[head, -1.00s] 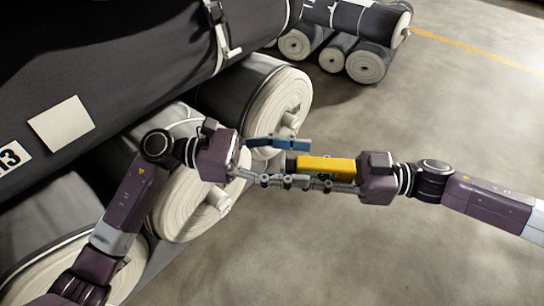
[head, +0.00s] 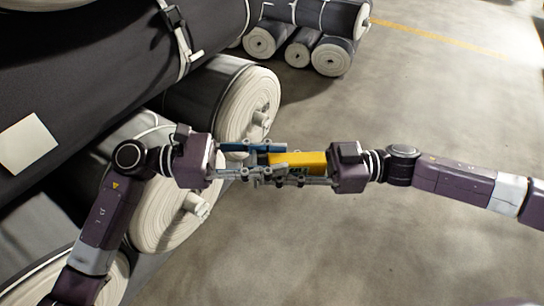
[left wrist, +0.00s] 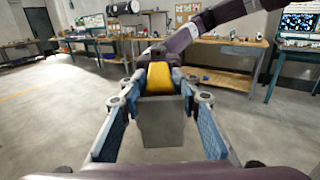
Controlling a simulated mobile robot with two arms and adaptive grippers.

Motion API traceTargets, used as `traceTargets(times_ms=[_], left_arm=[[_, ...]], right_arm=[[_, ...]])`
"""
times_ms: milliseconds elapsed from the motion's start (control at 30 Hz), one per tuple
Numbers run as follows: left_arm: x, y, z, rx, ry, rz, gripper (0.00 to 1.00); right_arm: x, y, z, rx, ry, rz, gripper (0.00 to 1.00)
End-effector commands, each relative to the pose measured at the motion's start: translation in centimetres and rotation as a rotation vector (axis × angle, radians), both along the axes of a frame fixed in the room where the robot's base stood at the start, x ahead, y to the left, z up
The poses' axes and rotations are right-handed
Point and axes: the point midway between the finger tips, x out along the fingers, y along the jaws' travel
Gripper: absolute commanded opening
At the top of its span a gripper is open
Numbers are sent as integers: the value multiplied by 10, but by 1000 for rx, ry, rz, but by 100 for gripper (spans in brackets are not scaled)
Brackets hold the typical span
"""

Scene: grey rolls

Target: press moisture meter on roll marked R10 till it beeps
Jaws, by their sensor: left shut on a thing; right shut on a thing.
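The moisture meter (head: 298,161) has a yellow body in the head view and is held level between my two hands, above the floor. My right gripper (head: 280,168) is shut on its yellow part. My left gripper (head: 262,163) is shut on its other end. In the left wrist view the left gripper's blue-padded fingers (left wrist: 160,112) flank a grey block, the near end of the meter, with the yellow part (left wrist: 159,76) behind it. No R10 mark is readable on any roll. The meter's face is mostly hidden by fingers.
Dark rolls with pale ends are stacked at left; one roll end (head: 245,110) is just behind my left gripper, another (head: 160,215) below it. A smaller stack (head: 333,57) lies at the back. Workbenches (left wrist: 225,73) stand far off. The floor at right is clear.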

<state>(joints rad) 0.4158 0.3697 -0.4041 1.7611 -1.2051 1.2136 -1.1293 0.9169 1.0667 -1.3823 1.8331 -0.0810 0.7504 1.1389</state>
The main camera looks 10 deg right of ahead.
Motion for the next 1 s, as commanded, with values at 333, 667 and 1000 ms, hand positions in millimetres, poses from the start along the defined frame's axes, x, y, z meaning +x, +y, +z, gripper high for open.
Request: traceTargets(times_ms=[333,667,1000], left_arm=[[0,0,1,-2,-1,1,0],[0,0,1,-2,-1,1,0],[0,0,1,-2,-1,1,0]], right_arm=[[0,0,1,1,0,1,44],[-1,-19,-1,-2,1,-3,44],[-6,-89,-1,-2,1,-2,44]])
